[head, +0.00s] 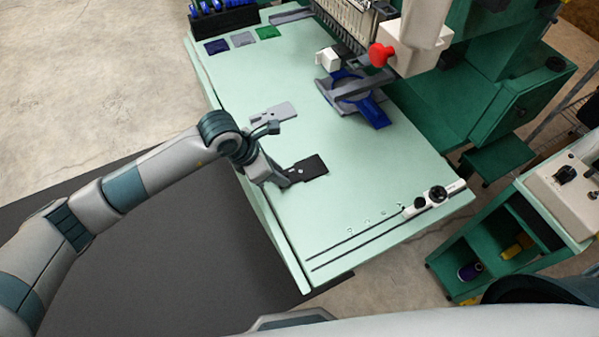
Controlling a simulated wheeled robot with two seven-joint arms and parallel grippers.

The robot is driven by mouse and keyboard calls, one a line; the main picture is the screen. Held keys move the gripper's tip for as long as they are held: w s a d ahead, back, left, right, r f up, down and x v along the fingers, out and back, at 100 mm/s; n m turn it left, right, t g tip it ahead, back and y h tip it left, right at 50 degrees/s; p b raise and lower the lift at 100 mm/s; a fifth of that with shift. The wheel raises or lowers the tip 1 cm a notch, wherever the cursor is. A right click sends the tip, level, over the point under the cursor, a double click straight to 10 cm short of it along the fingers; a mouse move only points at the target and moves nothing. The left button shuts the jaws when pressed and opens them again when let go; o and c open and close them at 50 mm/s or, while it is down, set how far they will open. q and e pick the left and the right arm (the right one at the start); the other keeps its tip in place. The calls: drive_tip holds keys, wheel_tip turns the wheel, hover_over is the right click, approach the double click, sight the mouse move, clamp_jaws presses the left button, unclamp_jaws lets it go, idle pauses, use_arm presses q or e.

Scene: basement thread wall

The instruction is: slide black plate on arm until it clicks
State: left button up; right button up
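A black plate (309,168) is over the pale green table (380,190), near its left side. My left gripper (288,180) reaches in from the left, with its fingertips at the plate's left end. The fingers are small and dark against the plate, so I cannot tell whether they grip it or only touch it. A similar grey plate (274,113) lies farther back. A grey arm (362,87) with a blue hoop-shaped piece (371,110) sits under the machine head, apart from the black plate. My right gripper is out of view.
A white machine head with a red knob (380,54) overhangs the back right. Blue, grey and green pieces (243,39) lie at the back left beside a black rack (222,18). The table's middle is clear.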

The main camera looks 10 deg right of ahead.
use_arm(q)
drive_tip(key=shift+c, duration=0.4)
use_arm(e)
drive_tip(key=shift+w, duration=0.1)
